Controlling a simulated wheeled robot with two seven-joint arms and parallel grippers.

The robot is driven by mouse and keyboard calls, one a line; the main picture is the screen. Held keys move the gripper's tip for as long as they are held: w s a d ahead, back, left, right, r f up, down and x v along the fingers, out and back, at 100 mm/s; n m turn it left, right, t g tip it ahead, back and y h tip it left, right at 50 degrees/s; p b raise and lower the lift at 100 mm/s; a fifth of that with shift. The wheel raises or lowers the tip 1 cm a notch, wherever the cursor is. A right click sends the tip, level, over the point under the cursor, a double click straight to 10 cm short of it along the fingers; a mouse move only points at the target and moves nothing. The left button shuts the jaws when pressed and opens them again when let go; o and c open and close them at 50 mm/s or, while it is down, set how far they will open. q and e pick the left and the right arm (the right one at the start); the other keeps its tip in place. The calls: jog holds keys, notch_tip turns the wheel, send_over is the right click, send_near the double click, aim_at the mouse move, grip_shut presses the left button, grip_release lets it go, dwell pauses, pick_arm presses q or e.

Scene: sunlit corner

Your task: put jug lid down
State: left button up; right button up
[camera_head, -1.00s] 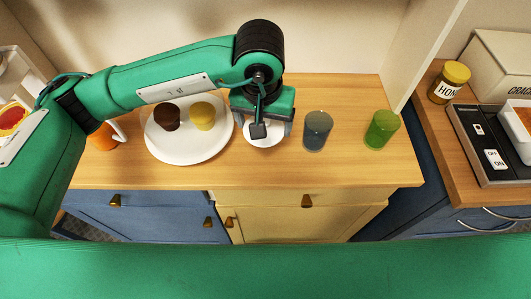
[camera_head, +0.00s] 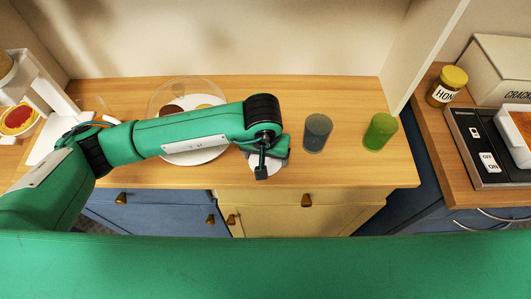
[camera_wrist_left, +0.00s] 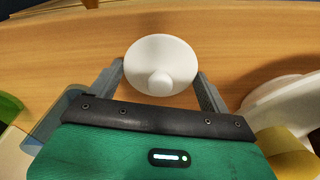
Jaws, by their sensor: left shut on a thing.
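The jug lid is a white round disc with a small knob. It shows best in the left wrist view (camera_wrist_left: 160,62), between the two fingers of my left gripper (camera_wrist_left: 160,85). My left gripper is shut on it. In the head view the gripper (camera_head: 267,158) is over the wooden counter, right of the plate, and part of the white lid (camera_head: 257,163) shows beneath it. Whether the lid touches the counter I cannot tell. No jug is clearly seen. My right gripper is not in view.
A white plate (camera_head: 195,157) with a brown and a yellow cake is left of the gripper, partly behind my arm. A dark glass (camera_head: 317,132) and a green glass (camera_head: 380,131) stand to the right. The counter's front edge is close below the gripper.

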pick_arm(q)
jog(key=shift+f+b, duration=0.2)
jog(key=shift+b, duration=0.1)
jog(key=o, duration=0.9)
jog(key=shift+r, duration=0.1)
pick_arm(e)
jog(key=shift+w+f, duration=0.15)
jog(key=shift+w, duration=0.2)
pick_arm(q)
jog(key=shift+r+p, duration=0.25)
jog(key=shift+p, duration=0.2)
notch_tip(320, 180, up, 4)
jog(key=shift+s+r+b, duration=0.1)
jog(key=shift+s+b, duration=0.05)
jog(key=shift+b, duration=0.8)
notch_tip(320, 180, up, 7)
jog(key=s+b, duration=0.1)
jog(key=shift+a+r+b, duration=0.15)
jog(key=shift+r+b, duration=0.05)
jog(key=shift+b, duration=0.1)
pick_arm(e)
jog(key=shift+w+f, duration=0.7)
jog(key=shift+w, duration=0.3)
